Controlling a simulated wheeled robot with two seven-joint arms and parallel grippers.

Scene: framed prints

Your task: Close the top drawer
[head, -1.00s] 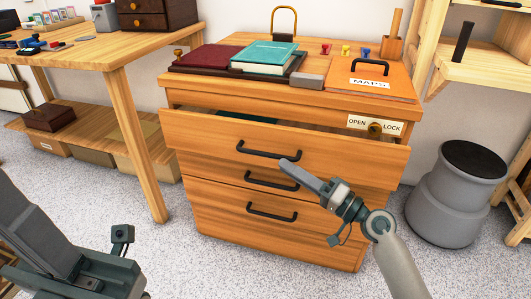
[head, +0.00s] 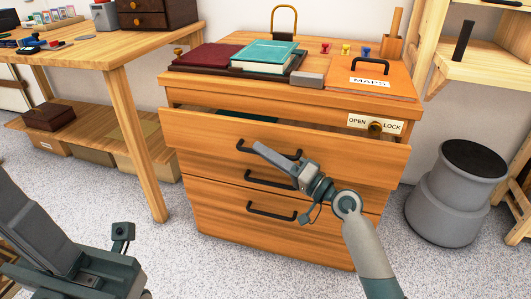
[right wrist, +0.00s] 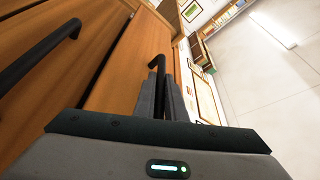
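The top drawer (head: 330,148) of the wooden cabinet stands part way out, with a dark gap behind its front edge. Its black bar handle (head: 285,155) is partly covered by my right gripper (head: 262,150). In the right wrist view, the two grey fingers (right wrist: 165,98) are close together at a black handle (right wrist: 158,63), part of which shows between them. I cannot tell whether they grip it. My left gripper (head: 40,225) is at the lower left, away from the cabinet; its finger opening is unclear.
A table (head: 80,50) is left; a grey stool (head: 452,205) is right.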

